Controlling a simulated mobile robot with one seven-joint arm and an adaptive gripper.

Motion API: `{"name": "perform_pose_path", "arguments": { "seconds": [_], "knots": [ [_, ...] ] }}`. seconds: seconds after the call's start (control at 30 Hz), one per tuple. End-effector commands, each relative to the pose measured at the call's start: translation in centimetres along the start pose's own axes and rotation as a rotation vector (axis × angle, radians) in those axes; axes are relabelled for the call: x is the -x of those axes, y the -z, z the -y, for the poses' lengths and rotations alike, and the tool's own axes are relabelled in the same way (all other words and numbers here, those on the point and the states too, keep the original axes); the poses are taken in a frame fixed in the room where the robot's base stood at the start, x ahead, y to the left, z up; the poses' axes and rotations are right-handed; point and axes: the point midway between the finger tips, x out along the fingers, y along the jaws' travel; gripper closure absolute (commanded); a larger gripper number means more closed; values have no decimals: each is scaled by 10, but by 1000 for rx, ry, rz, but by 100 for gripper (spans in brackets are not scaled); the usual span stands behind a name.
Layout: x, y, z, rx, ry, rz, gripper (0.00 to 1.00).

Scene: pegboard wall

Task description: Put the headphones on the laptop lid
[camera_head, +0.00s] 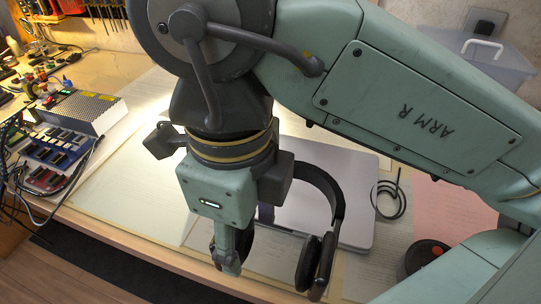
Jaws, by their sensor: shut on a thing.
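The black headphones (333,195) hang from my gripper (229,262), which is shut on them at the left ear cup side. The band arches to the right and the right ear cup (309,262) hangs low near the table's front edge. The closed silver-grey laptop (358,185) lies on the table behind and below the headphones. My gripper and arm hide much of its left part. The headphones overlap the lid in the picture; whether they touch it, I cannot tell.
A dark round object (428,252) sits on a pink sheet (455,215) at the right. Electronics boards (58,150) and a grey box (85,110) with cables crowd the left. A clear bin (485,55) is at the back right.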

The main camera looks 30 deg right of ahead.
Motion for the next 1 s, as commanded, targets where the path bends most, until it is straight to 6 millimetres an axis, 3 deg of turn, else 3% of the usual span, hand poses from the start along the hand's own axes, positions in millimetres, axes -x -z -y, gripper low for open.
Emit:
{"name": "perform_pose_path", "arguments": {
  "seconds": [0.5, 0.83, 1.0],
  "knots": [
    [-9, -48, 111, 0, -3, 0, 82],
    [-13, -62, 144, -1, -2, 1, 82],
    [-41, -61, 144, 1, -3, 1, 82]
  ]
}}
